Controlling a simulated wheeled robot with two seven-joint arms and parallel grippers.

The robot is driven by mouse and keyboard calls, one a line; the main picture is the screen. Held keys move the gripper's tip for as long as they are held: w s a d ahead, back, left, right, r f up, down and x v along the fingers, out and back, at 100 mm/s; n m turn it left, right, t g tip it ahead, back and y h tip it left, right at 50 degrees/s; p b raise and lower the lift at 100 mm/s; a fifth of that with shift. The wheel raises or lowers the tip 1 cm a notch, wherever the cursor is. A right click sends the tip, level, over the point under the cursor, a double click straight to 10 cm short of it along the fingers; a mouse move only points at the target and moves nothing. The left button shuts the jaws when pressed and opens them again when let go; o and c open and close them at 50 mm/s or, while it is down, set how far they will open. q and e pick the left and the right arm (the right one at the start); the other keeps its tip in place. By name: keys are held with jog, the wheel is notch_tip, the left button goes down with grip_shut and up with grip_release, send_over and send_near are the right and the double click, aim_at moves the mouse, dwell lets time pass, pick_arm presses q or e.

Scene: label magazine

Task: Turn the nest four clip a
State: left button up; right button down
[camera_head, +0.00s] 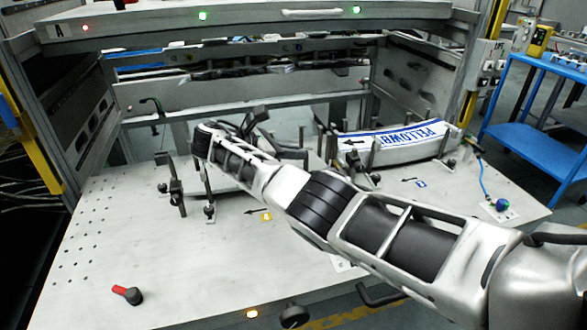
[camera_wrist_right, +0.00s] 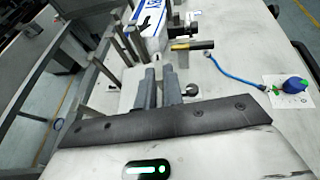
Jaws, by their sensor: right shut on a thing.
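My right gripper (camera_head: 292,153) reaches across the bench from the right, its hand partly hidden behind my own arm. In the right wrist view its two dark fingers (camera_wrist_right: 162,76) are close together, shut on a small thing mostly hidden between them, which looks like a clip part. Clip posts with black knobs (camera_head: 208,187) stand at the left nest. I cannot read which nest is four. My left gripper is not in view.
A red-handled black knob (camera_head: 127,294) lies at the front left of the bench (camera_head: 130,235). A blue-green button (camera_head: 501,205) with a blue cable sits at the right. Frame posts and an overhead beam (camera_head: 250,22) enclose the back. The front left is mostly clear.

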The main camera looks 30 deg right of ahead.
pick_arm(q)
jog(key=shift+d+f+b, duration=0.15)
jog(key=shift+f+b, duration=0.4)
jog(key=shift+b, duration=0.35)
pick_arm(e)
jog(key=shift+w+f+m+g, duration=0.1)
jog(key=shift+f+m+g, duration=0.05)
jog(key=shift+m+g, duration=0.25)
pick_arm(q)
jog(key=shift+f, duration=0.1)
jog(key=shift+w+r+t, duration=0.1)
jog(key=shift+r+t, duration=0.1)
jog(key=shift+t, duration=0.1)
pick_arm(e)
jog(key=shift+d, duration=0.1)
jog(key=c, duration=1.5)
grip_release()
jog(key=shift+r, duration=0.2)
